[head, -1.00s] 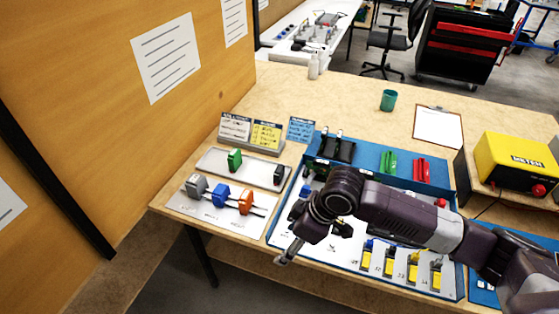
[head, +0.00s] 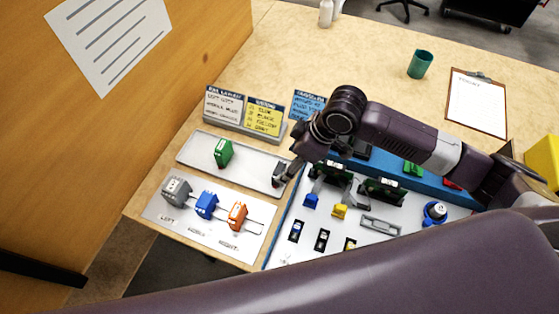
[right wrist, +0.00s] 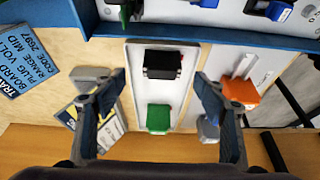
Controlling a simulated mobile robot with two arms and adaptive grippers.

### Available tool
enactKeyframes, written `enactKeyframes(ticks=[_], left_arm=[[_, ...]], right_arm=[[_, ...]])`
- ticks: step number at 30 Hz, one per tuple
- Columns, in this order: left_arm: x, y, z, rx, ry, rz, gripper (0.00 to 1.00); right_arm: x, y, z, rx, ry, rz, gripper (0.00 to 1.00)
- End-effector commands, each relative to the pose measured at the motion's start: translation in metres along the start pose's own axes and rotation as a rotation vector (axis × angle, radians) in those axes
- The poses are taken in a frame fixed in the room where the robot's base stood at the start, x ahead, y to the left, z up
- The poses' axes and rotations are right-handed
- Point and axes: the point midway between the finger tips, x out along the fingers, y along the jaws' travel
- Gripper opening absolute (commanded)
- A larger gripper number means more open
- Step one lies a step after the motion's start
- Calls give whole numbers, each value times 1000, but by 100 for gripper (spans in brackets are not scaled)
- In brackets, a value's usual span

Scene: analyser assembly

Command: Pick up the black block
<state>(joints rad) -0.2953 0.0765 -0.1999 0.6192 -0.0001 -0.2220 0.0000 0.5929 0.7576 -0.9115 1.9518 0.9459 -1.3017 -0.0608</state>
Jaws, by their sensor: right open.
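The black block (head: 277,171) sits at the right end of the light tray (head: 197,160) in the head view, partly covered by my right gripper (head: 286,172). In the right wrist view the black block (right wrist: 163,64) lies on the tray's strip, between and beyond the two spread fingers of my right gripper (right wrist: 160,78). The fingers are open, with nothing between them touching. A green block (head: 223,152) stands on the same tray, and it shows nearer the wrist camera (right wrist: 158,118). My left gripper is not in view.
Grey (head: 176,190), blue (head: 206,204) and orange (head: 237,215) blocks stand on a labelled plate in front of the tray. A blue-edged board with several parts lies to the right. Label cards (head: 262,116) stand behind the tray.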

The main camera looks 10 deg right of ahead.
Motion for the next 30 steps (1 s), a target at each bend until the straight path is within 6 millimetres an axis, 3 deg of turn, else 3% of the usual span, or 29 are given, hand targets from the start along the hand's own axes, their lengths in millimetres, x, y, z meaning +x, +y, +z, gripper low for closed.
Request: enactKeyframes(ticks=[3, 7, 15, 19, 23, 30], left_arm=[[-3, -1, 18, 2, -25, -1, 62], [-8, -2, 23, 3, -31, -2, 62], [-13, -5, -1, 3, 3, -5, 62], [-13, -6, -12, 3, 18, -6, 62], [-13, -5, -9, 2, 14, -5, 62], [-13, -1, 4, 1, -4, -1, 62]], right_arm=[[14, -1, 0, 0, -2, -3, 65], [29, -1, 1, 1, -2, -2, 65], [65, -1, 4, 0, -2, 0, 65], [68, -1, 3, -2, -1, 1, 65], [68, -1, 4, -2, -1, 1, 65], [68, -1, 4, -1, -1, 1, 40]])
